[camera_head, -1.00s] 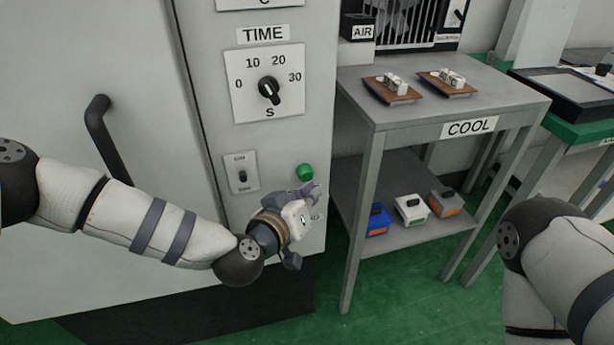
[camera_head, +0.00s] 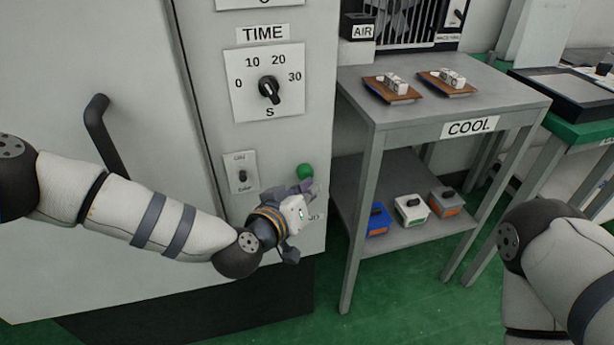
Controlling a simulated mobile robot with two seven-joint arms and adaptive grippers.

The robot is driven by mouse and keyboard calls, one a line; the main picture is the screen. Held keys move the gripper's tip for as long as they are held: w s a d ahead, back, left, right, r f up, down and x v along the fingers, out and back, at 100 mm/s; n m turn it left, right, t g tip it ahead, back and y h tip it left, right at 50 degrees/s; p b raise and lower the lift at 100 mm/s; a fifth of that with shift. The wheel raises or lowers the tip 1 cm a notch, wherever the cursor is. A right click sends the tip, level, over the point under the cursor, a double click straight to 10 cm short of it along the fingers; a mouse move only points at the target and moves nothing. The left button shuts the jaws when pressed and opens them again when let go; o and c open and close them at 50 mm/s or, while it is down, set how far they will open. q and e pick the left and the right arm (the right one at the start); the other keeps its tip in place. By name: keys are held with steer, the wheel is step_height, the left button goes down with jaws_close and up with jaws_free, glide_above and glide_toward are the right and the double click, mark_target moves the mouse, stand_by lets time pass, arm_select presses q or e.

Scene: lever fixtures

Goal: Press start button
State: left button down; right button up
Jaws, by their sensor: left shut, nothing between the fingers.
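The green start button (camera_head: 305,172) sits on the front panel of the grey machine (camera_head: 228,60), low and near the right edge. My left gripper (camera_head: 302,188) is shut and empty, with its fingertips just below the button. Whether they touch it I cannot tell. The gripper partly hides a label under the button. My right arm (camera_head: 560,262) shows at the lower right, but its gripper is out of view.
A TIME dial (camera_head: 269,90) and a toggle switch (camera_head: 242,172) are on the panel left of and above the button. A door handle (camera_head: 103,135) is further left. The grey COOL table (camera_head: 440,100) stands to the right, holding two brown trays and several small boxes.

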arm_select(q)
steer(key=shift+w+a, duration=0.15)
steer(key=shift+w, duration=0.25)
arm_select(e)
steer(key=shift+s+f, duration=0.1)
stand_by(0.5)
arm_select(q)
steer(key=shift+s+d+p, duration=0.3)
steer(key=shift+s+p, duration=0.05)
steer(key=shift+s, duration=0.6)
arm_select(e)
steer(key=shift+w+r, duration=0.4)
steer(key=shift+r, duration=0.05)
arm_select(q)
steer(key=shift+s, duration=0.1)
steer(key=s, duration=0.1)
steer(key=s+d+p, duration=0.1)
steer(key=s, duration=0.2)
steer(key=shift+s+d+p, duration=0.3)
steer(key=shift+p, duration=0.05)
arm_select(e)
steer(key=shift+w+r+t, duration=0.4)
steer(key=shift+w+r, duration=0.45)
steer(key=shift+r, duration=0.1)
